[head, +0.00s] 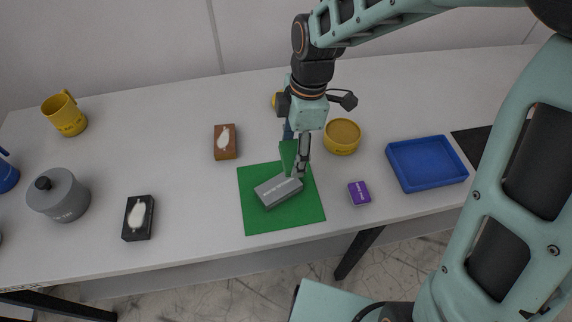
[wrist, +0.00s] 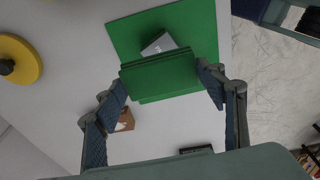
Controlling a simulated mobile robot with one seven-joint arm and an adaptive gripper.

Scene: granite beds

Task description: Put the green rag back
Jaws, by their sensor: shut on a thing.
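The green rag (wrist: 160,77) is a folded green stack between the fingers of my gripper (wrist: 165,84) in the wrist view. In the head view, the rag (head: 289,153) stands out as a darker green patch at the fingertips of my gripper (head: 296,158). My gripper is shut on the rag, over the back part of a flat green mat (head: 255,218). A grey box (head: 278,191) lies on the mat, just in front of the rag. The rag partly hides the box (wrist: 158,43) in the wrist view. I cannot tell whether the rag touches the mat.
A yellow bowl (head: 342,137), a purple box (head: 359,193) and a blue tray (head: 428,164) stand to the right. A brown box (head: 225,142), a black box (head: 138,218), a grey pot (head: 59,195) and a yellow mug (head: 65,114) are left.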

